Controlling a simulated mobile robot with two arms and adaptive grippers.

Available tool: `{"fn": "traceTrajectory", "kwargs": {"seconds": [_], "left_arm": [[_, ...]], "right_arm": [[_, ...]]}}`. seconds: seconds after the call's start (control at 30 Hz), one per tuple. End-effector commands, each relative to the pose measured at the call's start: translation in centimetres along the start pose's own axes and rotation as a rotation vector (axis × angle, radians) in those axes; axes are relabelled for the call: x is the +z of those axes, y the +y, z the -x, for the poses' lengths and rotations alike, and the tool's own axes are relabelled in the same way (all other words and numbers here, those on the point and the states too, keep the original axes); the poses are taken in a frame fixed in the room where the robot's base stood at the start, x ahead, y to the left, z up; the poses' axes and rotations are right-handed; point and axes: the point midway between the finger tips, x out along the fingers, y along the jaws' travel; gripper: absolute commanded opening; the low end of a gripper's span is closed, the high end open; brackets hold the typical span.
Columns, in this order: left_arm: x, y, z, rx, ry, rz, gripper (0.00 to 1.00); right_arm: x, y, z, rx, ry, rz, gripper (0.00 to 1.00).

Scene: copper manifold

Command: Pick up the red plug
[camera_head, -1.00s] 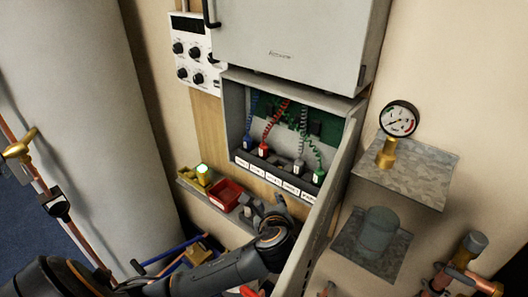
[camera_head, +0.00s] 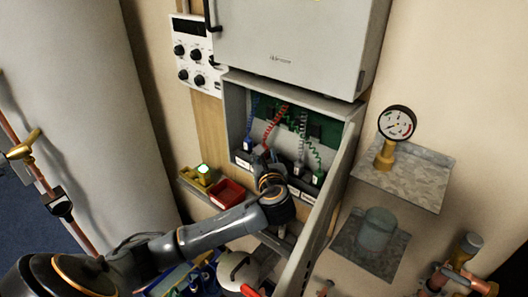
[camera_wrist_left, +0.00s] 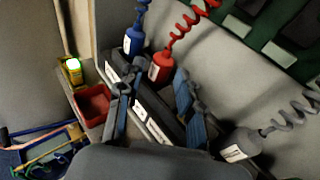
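The red plug (camera_wrist_left: 160,68) stands in a dark socket strip inside the open box, with a coiled red cord (camera_head: 274,124) rising from it. In the left wrist view it sits just beyond and between my left gripper's (camera_wrist_left: 153,88) two fingers, which are apart with nothing between them. In the head view my left gripper (camera_head: 262,161) reaches into the box from below and mostly hides the red plug. My right gripper is not in view.
A blue plug (camera_wrist_left: 134,40) stands close left of the red one, and a grey plug (camera_wrist_left: 240,146) to the right. The box's open door (camera_head: 322,215) borders the right side. A red bin (camera_head: 228,193) and a green-lit yellow device (camera_head: 201,175) sit on the shelf below.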

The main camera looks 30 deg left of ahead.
Motion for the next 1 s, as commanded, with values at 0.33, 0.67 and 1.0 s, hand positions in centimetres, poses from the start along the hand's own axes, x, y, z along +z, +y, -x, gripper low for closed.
{"fn": "traceTrajectory", "kwargs": {"seconds": [0.33,0.67,1.0], "left_arm": [[0.3,-0.1,-3.6,0.000,-0.001,0.000,0.36],[0.3,-0.1,-3.6,0.000,0.000,0.000,0.06],[0.3,-0.1,-3.6,0.000,0.000,0.000,0.00]], "right_arm": [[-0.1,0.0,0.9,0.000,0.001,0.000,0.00],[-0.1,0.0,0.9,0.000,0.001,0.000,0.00],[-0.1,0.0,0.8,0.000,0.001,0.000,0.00]]}}
